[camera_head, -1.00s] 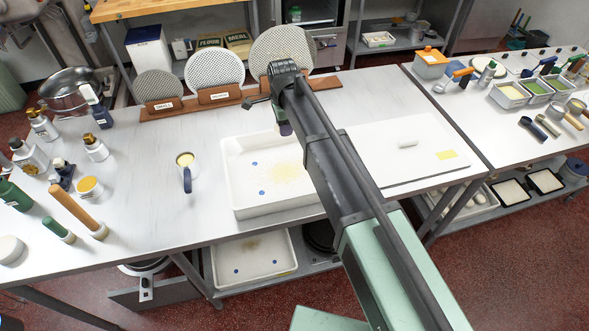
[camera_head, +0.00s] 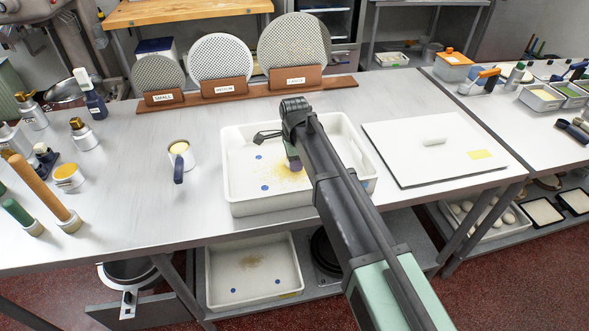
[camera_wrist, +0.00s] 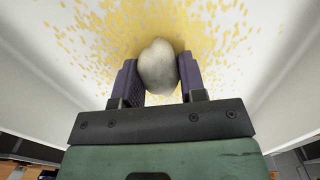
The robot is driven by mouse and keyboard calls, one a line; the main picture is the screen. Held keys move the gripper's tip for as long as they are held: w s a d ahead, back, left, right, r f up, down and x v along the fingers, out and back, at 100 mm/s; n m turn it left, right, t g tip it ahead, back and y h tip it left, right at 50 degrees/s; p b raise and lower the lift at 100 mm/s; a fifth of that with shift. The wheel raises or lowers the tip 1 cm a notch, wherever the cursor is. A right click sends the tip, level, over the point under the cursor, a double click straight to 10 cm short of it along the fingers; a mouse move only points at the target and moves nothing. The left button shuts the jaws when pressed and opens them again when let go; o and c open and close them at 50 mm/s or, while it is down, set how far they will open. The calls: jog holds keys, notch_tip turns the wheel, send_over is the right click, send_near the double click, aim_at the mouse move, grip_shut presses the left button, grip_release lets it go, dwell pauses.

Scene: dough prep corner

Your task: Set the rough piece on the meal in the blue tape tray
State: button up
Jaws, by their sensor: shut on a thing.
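My gripper (camera_wrist: 158,82) is shut on a pale, lumpy dough piece (camera_wrist: 157,66), seen between the purple fingers in the wrist view. The piece is over the yellow meal; I cannot tell whether it touches it. The white tray (camera_head: 238,206) stands on the table with blue tape dots (camera_head: 264,187) inside. Yellow meal (camera_head: 283,178) is scattered on its floor, and also shows in the wrist view (camera_wrist: 95,40). In the head view my gripper (camera_head: 295,165) is inside the tray's outline, and my arm hides the piece and part of the tray.
A white board (camera_head: 400,150) with a pale roll (camera_head: 434,141) and a yellow note lies right of the tray. Labelled round sieves (camera_head: 222,58) stand behind.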

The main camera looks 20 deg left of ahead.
jog(key=shift+r, duration=0.15)
jog(key=shift+f, duration=0.2)
jog(key=o, duration=0.9)
jog(key=shift+r, duration=0.1)
notch_tip(320, 180, up, 12)
jog(key=p, duration=1.2)
jog(key=shift+r, duration=0.15)
